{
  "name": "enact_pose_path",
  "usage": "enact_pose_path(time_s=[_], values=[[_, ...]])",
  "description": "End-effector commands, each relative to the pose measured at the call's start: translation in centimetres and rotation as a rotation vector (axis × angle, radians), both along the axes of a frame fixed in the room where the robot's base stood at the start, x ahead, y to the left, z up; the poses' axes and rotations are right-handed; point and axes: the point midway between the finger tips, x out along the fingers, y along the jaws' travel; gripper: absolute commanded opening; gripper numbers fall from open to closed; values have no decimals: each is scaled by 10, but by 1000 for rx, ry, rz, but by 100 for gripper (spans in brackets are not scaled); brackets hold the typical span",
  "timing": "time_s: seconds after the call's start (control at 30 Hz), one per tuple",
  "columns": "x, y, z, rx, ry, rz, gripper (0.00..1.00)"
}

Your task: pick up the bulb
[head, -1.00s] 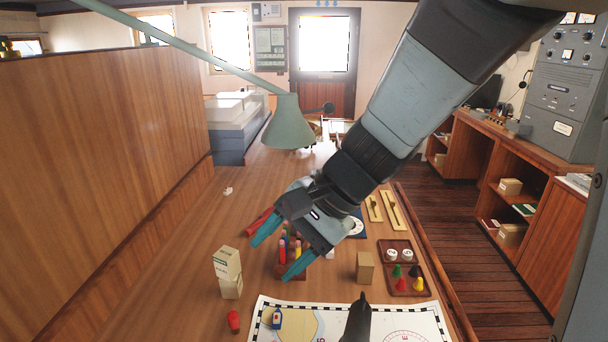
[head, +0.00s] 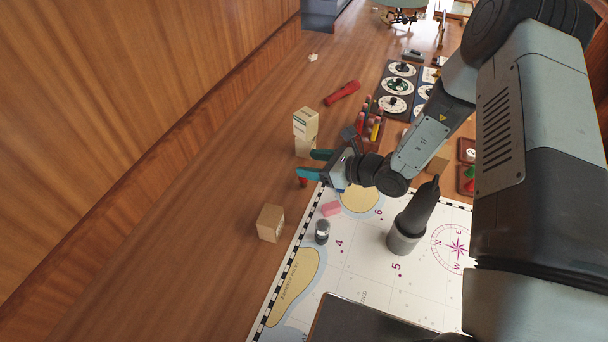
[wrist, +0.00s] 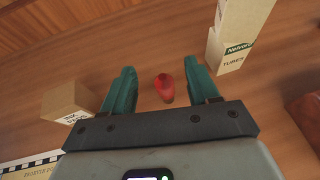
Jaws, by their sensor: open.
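The red bulb (wrist: 164,88) is on the wooden table in the wrist view, between my two teal fingers and closer to the right one. In the head view only a small red part of the bulb (head: 303,183) shows below the near finger, and the rest is hidden. My gripper (head: 307,163) is open and empty, and it also shows in the wrist view (wrist: 159,68). I cannot tell its exact height above the bulb.
Stacked cartons (head: 305,130) stand close beyond my gripper. A small box (head: 270,223) stands nearer. A chart (head: 350,270) carries a small dark-and-clear object (head: 322,232) and a pink block (head: 331,209). A red cylinder (head: 342,93) lies farther back. The table's left side is clear.

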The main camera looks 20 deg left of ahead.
Motion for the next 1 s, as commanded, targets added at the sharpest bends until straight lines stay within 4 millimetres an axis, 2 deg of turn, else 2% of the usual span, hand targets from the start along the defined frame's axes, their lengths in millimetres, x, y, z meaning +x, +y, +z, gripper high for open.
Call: enact_pose_path(time_s=[0.13, 0.3, 0.43, 0.73, 1.0], values=[[-1, 1, -29, 0, 3, 2, 60], [-1, 0, -47, 0, -1, 3, 60], [0, 5, -52, 1, -3, 4, 60], [6, 42, -67, 1, -2, 5, 60], [7, 46, -68, 0, -2, 3, 60]])
